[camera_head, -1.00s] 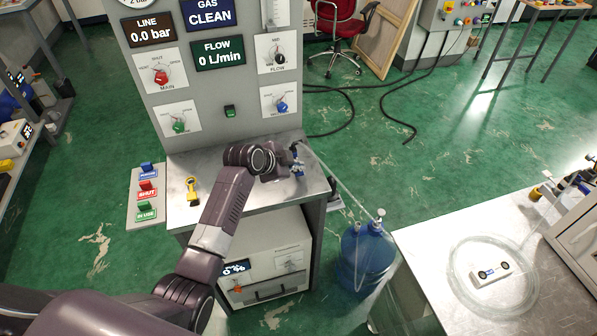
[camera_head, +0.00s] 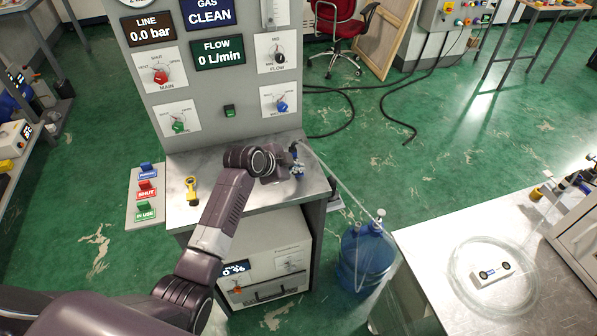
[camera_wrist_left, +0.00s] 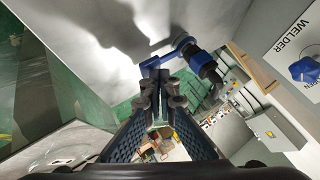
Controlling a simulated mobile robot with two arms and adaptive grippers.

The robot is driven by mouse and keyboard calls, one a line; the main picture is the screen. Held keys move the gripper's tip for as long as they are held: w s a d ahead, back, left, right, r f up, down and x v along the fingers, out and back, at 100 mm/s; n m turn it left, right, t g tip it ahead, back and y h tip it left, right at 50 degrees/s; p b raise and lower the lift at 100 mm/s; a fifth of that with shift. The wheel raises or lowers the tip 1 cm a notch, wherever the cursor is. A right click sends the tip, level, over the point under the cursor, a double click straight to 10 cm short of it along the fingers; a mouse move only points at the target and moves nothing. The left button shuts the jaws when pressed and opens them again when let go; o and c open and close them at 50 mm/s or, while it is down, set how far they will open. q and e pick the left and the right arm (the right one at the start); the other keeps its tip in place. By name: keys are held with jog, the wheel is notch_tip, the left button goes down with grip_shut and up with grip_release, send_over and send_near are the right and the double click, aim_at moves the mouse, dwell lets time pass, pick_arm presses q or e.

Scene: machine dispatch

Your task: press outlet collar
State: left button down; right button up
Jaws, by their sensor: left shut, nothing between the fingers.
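The outlet, a small blue and dark fitting (camera_head: 298,166), stands at the right end of the bench top under the gauge panel. A clear hose runs from it. In the left wrist view its blue part (camera_wrist_left: 160,63) lies just beyond my fingertips, with a dark cylindrical part (camera_wrist_left: 205,66) to the right. My left gripper (camera_head: 289,172) is beside the outlet; its fingers (camera_wrist_left: 161,88) are together and hold nothing. I cannot tell whether the fingertips touch the fitting, or which part is the collar. My right gripper is not in view.
The panel (camera_head: 220,90) with dials rises behind the bench (camera_head: 250,195). A yellow tool (camera_head: 192,190) lies on the bench top. A blue water bottle (camera_head: 365,258) stands on the floor at right. A steel table (camera_head: 430,240) with coiled tubing (camera_head: 455,290) is further right.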

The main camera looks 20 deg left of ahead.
pick_arm(q)
jog(key=shift+s+f, duration=0.1)
jog(key=shift+f, duration=0.45)
jog(key=shift+r, duration=0.1)
dwell(0.4)
jog(key=shift+r+p, duration=0.95)
jog(key=shift+r, duration=0.3)
notch_tip(320, 180, up, 5)
jog(key=p, duration=0.4)
jog(key=shift+p, duration=0.4)
jog(key=shift+f, duration=0.1)
